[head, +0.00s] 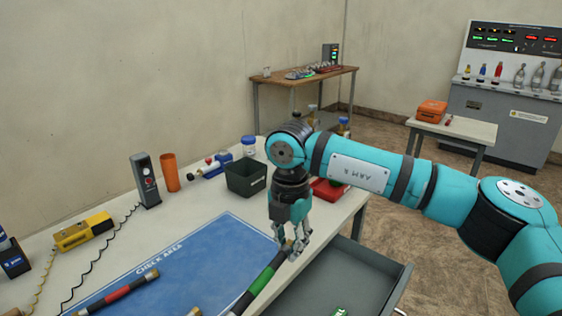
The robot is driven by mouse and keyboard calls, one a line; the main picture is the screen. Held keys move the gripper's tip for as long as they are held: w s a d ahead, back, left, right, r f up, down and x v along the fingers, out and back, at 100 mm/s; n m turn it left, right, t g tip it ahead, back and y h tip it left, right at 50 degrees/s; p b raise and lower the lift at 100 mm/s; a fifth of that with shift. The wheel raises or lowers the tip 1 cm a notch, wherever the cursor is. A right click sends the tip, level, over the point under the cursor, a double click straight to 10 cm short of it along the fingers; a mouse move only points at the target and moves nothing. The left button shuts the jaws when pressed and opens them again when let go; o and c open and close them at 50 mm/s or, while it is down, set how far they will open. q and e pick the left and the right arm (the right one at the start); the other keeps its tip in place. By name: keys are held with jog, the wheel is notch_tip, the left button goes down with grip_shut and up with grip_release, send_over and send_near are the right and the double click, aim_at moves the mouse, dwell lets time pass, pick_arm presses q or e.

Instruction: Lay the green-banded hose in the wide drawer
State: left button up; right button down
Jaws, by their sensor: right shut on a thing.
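The green-banded hose (260,283) is a dark tube with a green band, tilted, with its upper end at my right gripper (293,249). My right gripper is shut on this hose above the front edge of the table. The wide drawer (386,293) is pulled open below and to the right of the gripper, and a small green item (338,311) shows at its bottom edge of the picture. The hose's lower end is at the bottom of the picture. My left gripper is not in view.
The blue check area mat (190,262) holds a red-banded hose (118,296). A dark green bin (245,177), a red tray (328,190), an orange cup (170,172) and a yellow device (83,231) stand on the table. My right arm spans the right side.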

jog(key=s+d+f+m, duration=0.2)
jog(key=s+d+m, duration=0.4)
jog(key=m, duration=0.8)
jog(key=s+d+f+m, duration=0.2)
jog(key=s+d+m, duration=0.4)
jog(key=d+m, duration=0.4)
jog(key=m, duration=0.5)
jog(key=shift+s+d+f+m, duration=0.2)
jog(key=shift+d+f+m, duration=0.05)
jog(key=shift+m, duration=0.05)
